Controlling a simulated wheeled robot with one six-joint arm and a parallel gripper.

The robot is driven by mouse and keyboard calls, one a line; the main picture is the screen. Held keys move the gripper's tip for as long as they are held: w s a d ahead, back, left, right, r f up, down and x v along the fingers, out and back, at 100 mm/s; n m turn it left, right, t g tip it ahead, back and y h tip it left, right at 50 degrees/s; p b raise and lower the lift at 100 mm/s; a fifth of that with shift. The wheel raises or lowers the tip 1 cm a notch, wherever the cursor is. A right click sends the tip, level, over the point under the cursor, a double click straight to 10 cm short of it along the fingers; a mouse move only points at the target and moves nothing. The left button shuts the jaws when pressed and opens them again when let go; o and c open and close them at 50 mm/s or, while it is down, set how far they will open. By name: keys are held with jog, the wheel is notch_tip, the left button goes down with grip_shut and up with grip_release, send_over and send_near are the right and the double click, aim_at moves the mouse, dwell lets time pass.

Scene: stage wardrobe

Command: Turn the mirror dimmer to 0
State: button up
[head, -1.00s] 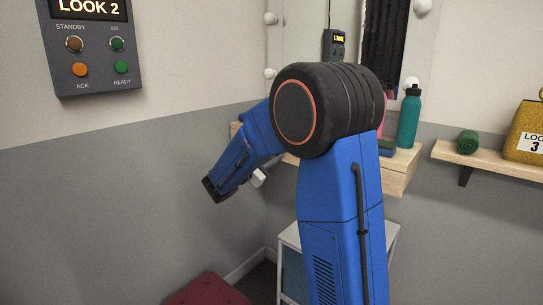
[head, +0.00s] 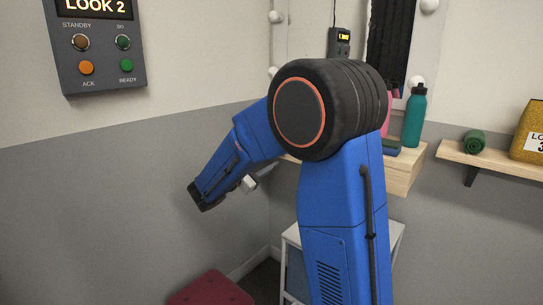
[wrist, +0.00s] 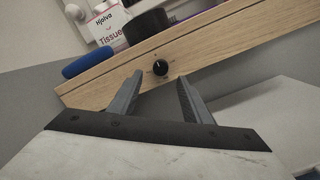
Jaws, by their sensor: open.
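The mirror dimmer is a small round black knob (wrist: 160,68) on the light wooden front of the shelf (wrist: 105,88) in the wrist view. Small marks surround it, but they are too small to read, and I cannot tell its setting. My gripper (wrist: 160,76) is open, with one grey finger on each side of the knob's place in the picture. The fingertips appear short of the knob, with nothing between them. In the head view the knob is out of sight and my fingers are mostly hidden by my arm.
On the shelf stand a tissue box (wrist: 108,24), a dark cylinder (wrist: 147,24) and a blue rounded item (wrist: 87,62). A teal bottle (head: 414,118) stands at its right end. A white stool or table (head: 292,236) and a dark red seat (head: 210,288) are below.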

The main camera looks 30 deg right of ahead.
jog(key=r+v, duration=0.1)
jog(key=v, duration=1)
jog(key=shift+f, duration=0.5)
jog(key=s+d+f+m+g+y, duration=0.3)
jog(key=s+d+m+y, duration=0.15)
jog(key=s, duration=0.55)
jog(key=s+d+f+m+g+y, duration=0.3)
jog(key=s+d, duration=0.2)
jog(key=s, duration=0.5)
jog(key=s+a+f+m+t+y, duration=0.4)
jog(key=s+a+m+y, duration=0.4)
jog(key=s, duration=0.6)
jog(key=a+f+y, duration=0.1)
jog(key=a+y, duration=0.1)
jog(key=a, duration=0.1)
jog(key=shift+a, duration=0.4)
jog(key=shift+a, duration=0.15)
